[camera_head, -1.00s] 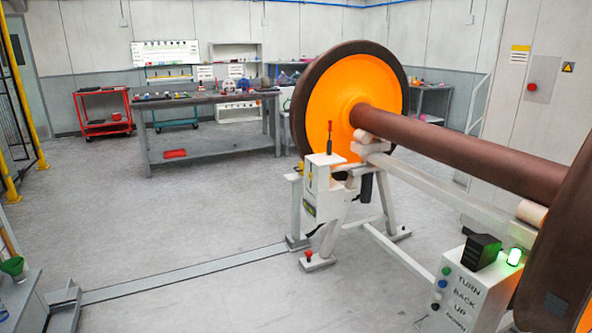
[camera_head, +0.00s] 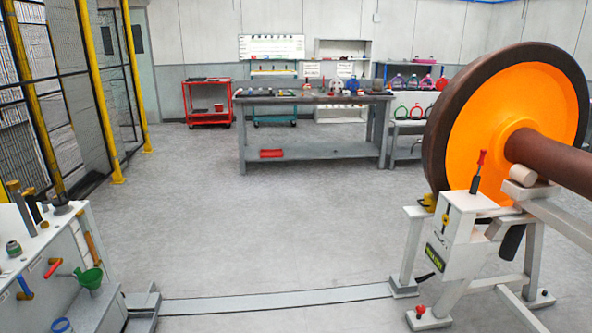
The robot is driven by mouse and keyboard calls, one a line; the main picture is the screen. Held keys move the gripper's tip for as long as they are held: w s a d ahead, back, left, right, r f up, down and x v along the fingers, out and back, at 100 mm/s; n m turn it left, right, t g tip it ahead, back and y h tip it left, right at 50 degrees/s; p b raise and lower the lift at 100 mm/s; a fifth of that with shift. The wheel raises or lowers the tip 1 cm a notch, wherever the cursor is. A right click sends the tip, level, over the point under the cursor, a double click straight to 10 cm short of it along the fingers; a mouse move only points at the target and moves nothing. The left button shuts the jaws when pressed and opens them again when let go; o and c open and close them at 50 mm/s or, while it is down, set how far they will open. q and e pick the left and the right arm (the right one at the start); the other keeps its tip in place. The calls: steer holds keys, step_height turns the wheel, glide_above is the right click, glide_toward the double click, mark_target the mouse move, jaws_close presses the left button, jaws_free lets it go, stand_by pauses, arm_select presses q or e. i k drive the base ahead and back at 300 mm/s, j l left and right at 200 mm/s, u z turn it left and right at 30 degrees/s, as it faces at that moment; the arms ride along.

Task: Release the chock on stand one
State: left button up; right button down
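The stand (camera_head: 455,238) is at the right, a white steel frame with a box-like post. A lever with a red handle (camera_head: 480,160) stands upright on top of the post. A large wheel with an orange face and dark rim (camera_head: 440,165) rests above the stand, its brown axle (camera_head: 553,165) running off to the right on a pale roller (camera_head: 530,175). A black part (camera_head: 511,242) hangs below the frame; I cannot tell whether it is the chock. A red knob (camera_head: 420,310) sits at the stand's foot. Neither of my grippers is in view.
A flat rail (camera_head: 275,299) crosses the floor from the stand to a white cabinet (camera_head: 60,262) with tools and a green funnel (camera_head: 88,278). A workbench (camera_head: 310,145) and red cart (camera_head: 207,100) stand behind. Yellow-posted fencing (camera_head: 105,90) is at left. The middle floor is clear.

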mark_target(429, 204)
steer(key=i, duration=1)
steer(key=i+j+z, duration=0.1)
steer(key=i, duration=0.9)
steer(key=i+z, duration=0.1)
steer(key=i, duration=0.6)
steer(key=i+z, duration=0.1)
steer(key=i, duration=0.55)
steer(key=i+j+z, duration=0.1)
steer(key=i, duration=0.6)
steer(key=i+z, duration=0.4)
steer(key=i+j+z, duration=0.2)
steer(key=i+z, duration=0.25)
steer(key=i+j+z, duration=0.4)
steer(key=i+z, duration=0.2)
steer(key=z, duration=0.25)
steer(key=i+j+z, duration=0.1)
steer(key=z, duration=0.35)
steer(key=i+j+z, duration=0.2)
steer(key=z, duration=0.2)
steer(key=i+j+z, duration=0.15)
steer(key=z, duration=0.3)
steer(key=i+j+z, duration=0.1)
steer(key=j+z, duration=0.2)
steer(key=z, duration=0.15)
steer(key=i+j+z, duration=0.15)
steer(key=j+z, duration=0.2)
